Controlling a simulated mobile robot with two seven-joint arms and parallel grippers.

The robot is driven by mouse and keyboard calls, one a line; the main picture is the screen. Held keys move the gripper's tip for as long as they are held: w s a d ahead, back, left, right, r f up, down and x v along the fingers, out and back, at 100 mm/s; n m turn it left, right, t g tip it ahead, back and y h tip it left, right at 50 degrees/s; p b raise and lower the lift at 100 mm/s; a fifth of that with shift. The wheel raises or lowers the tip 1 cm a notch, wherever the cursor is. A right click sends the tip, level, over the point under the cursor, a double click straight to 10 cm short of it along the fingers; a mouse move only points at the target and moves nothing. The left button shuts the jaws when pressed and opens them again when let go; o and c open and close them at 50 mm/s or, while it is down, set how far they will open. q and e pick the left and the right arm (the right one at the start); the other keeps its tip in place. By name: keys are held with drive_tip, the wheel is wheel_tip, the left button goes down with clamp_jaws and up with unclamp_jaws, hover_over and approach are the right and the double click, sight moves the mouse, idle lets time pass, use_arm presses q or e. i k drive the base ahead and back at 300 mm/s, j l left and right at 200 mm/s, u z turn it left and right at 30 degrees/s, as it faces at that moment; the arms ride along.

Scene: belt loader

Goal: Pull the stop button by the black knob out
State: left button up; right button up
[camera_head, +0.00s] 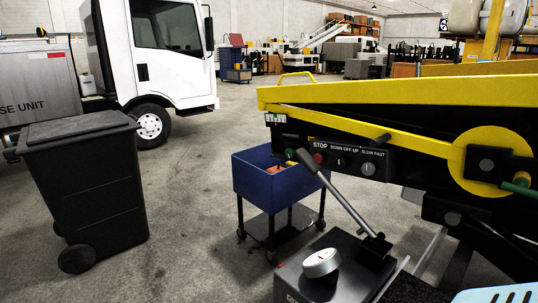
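The stop button is a small red button (318,158) under the STOP label on the dark control panel (350,146) of the yellow and black belt loader. A black knob (340,162) sits to its right, under the DOWN OFF UP label. The black grip of a grey lever (344,206) rises close to the lower left of the red button in the picture. Whether the button is in or out is too small to tell. Neither of my grippers is in view.
A blue cart (270,187) stands below the panel. A dark box with a round white gauge (321,263) carries the lever base. A black bin (86,190) and a white truck (160,50) are at left. The floor between bin and cart is clear.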

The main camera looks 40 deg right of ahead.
sight(318, 157)
drive_tip(key=i+z, duration=0.1)
drive_tip(key=i, duration=0.35)
drive_tip(key=i+j+z, duration=0.1)
drive_tip(key=i, duration=0.3)
drive_tip(key=i+j+z, duration=0.15)
drive_tip(key=i, duration=0.3)
drive_tip(key=i+j+z, duration=0.15)
drive_tip(key=i+z, duration=0.3)
drive_tip(key=i+j+z, duration=0.2)
drive_tip(key=z, duration=0.25)
drive_tip(key=i+j+z, duration=0.2)
drive_tip(key=j+z, duration=0.2)
drive_tip(key=i+j+z, duration=0.2)
drive_tip(key=j+z, duration=0.25)
drive_tip(key=i+j+z, duration=0.1)
drive_tip(key=j+z, duration=0.15)
drive_tip(key=j, duration=0.2)
